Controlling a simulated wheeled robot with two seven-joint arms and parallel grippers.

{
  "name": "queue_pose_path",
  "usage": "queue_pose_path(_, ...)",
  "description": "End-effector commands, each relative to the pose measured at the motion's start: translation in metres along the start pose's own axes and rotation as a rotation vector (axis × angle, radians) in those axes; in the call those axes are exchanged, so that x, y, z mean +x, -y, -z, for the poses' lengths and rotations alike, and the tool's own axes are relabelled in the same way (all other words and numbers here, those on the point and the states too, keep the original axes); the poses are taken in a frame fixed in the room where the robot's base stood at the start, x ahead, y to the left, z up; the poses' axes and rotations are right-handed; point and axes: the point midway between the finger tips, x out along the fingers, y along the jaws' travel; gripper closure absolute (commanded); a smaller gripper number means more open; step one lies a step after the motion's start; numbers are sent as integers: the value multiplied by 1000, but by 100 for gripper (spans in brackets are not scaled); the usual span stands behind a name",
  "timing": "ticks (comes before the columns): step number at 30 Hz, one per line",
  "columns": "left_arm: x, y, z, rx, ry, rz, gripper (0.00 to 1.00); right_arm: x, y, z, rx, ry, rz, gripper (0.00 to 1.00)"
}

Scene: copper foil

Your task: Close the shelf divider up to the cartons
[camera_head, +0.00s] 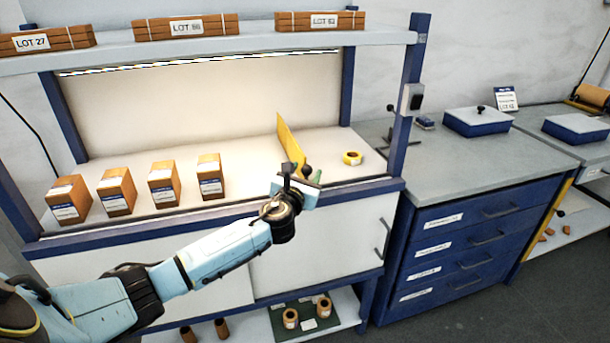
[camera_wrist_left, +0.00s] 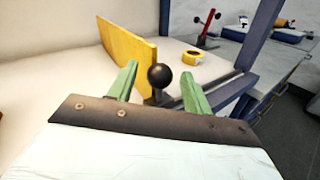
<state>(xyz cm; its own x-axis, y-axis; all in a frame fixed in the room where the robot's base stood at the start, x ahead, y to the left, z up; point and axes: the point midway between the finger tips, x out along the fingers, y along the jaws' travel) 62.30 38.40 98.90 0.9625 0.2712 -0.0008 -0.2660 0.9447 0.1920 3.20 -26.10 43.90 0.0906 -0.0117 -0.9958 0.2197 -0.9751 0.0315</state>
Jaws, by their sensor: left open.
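The yellow shelf divider (camera_head: 289,145) stands upright on the lit shelf, to the right of the cartons and apart from them. It also shows in the left wrist view (camera_wrist_left: 127,50), with a black ball knob (camera_wrist_left: 159,76) at its near end. Several brown cartons with white and blue labels, the rightmost one (camera_head: 210,177) nearest the divider, stand in a spaced row on the left half of the shelf. My left gripper (camera_wrist_left: 157,86) is open, with its green fingers on either side of the knob. Whether they touch it I cannot tell. My right gripper is not in view.
A roll of yellow tape (camera_head: 352,158) lies on the shelf right of the divider. A blue post (camera_head: 404,100) bounds the shelf on the right. Bare shelf (camera_head: 245,165) lies between the rightmost carton and the divider. Lot bundles sit on the top shelf (camera_head: 250,45).

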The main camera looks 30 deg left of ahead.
Motion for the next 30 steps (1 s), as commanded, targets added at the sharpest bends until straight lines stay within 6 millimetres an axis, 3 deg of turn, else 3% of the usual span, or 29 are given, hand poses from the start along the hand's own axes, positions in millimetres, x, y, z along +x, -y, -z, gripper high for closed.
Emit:
queue_pose_path(8, 2, 0, 0, 0, 0, 0, 50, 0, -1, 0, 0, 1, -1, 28)
queue_pose_path(20, 1, 0, 0, 0, 0, 0, 100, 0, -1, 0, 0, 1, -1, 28)
queue_pose_path(30, -2, 2, -1, 3, 3, 19, 100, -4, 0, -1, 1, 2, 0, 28)
